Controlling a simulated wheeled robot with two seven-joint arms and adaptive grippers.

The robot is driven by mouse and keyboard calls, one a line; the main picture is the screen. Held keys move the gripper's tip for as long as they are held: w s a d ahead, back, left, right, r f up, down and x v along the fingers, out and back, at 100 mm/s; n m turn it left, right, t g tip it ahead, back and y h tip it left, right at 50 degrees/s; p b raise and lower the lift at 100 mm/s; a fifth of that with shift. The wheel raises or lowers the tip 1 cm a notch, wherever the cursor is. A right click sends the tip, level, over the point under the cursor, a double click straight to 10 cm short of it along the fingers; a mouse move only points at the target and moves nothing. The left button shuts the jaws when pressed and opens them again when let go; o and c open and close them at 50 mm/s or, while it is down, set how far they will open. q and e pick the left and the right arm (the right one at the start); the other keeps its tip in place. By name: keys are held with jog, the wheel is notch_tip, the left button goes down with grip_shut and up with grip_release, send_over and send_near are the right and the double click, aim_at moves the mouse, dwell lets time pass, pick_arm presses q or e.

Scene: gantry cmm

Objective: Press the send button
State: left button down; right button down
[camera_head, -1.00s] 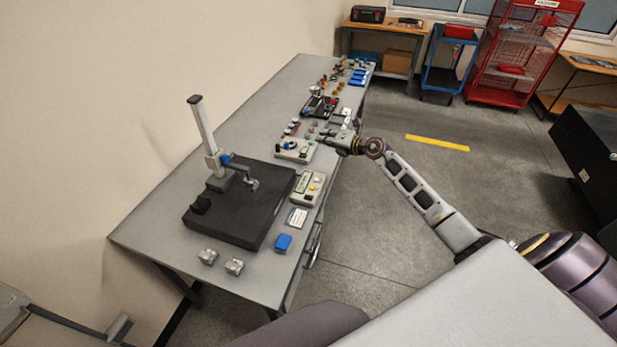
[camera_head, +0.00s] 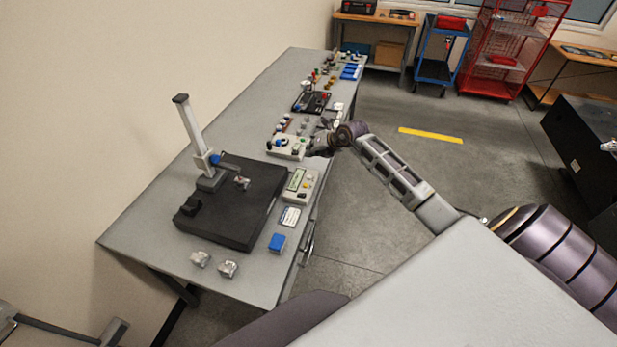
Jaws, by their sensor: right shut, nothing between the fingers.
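A pale control box (camera_head: 300,186) with a greenish display and several small buttons lies on the grey bench, right of the black plate. A yellow or orange button and a red one show on it. No lettering is readable, so I cannot tell which button is send. A second pale box (camera_head: 287,147) with a dark knob and a green button lies just beyond it. My right gripper (camera_head: 314,149) is at the bench's right edge, beside the second box and beyond the first. It is small and dark here, with its fingers shut and empty. My left gripper is out of view.
A black plate (camera_head: 214,222) carries a tall column stand (camera_head: 194,130). A white card (camera_head: 290,217), a blue block (camera_head: 277,242) and two metal blocks stand nearer. Several small parts crowd the bench's far end.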

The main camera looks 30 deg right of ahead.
jog(key=shift+f, duration=0.2)
dwell(0.5)
jog(key=b, duration=0.5)
send_over(311, 176)
jog(key=shift+w+d+f, duration=0.1)
jog(key=shift+w+f, duration=0.05)
jog(key=shift+f, duration=1.35)
jog(key=shift+w+f, duration=0.1)
jog(key=shift+f, duration=1.4)
jog(key=shift+f+b, duration=0.65)
jog(key=shift+f, duration=0.6)
jog(key=shift+f+b, duration=0.35)
jog(key=shift+f, duration=0.55)
jog(key=shift+r, duration=0.15)
jog(key=shift+r+p, duration=0.8)
jog(key=shift+r+p, duration=2.05)
jog(key=shift+r, duration=0.5)
